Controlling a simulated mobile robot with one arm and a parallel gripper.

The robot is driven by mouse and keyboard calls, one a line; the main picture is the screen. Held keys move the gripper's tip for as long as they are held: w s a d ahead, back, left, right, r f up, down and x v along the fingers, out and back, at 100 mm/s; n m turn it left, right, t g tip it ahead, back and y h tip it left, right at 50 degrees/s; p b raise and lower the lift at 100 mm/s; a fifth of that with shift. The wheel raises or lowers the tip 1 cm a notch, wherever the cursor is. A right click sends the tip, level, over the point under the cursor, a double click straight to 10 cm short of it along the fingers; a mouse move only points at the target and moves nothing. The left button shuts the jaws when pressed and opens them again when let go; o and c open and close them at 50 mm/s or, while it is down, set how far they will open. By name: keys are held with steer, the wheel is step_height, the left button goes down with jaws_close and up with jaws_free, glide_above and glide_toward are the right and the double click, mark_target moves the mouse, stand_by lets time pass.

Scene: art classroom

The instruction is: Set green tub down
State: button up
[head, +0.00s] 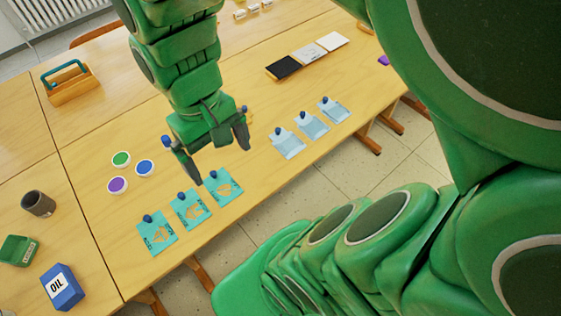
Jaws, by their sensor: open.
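The green tub (121,159) is a small round white tub with a green top. It rests upright on the wooden table (190,130), left of my gripper. A blue tub (145,167) stands just right of it and a purple tub (117,185) just in front of it; the three form a tight cluster. My gripper (222,166) is open with nothing between its fingers. It points down over the table, apart from the tubs and near the teal cards.
Teal cards (157,233) with blue knobs lie along the near edge, pale blue ones (288,143) to the right. Wood behind the tubs is clear.

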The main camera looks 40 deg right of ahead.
steer(key=shift+m, duration=0.3)
steer(key=s, duration=0.1)
steer(key=s+d, duration=0.1)
steer(key=s, duration=0.1)
steer(key=s+f, duration=0.1)
steer(key=s, duration=0.1)
steer(key=shift+s+d, duration=0.15)
steer(key=shift+d, duration=0.2)
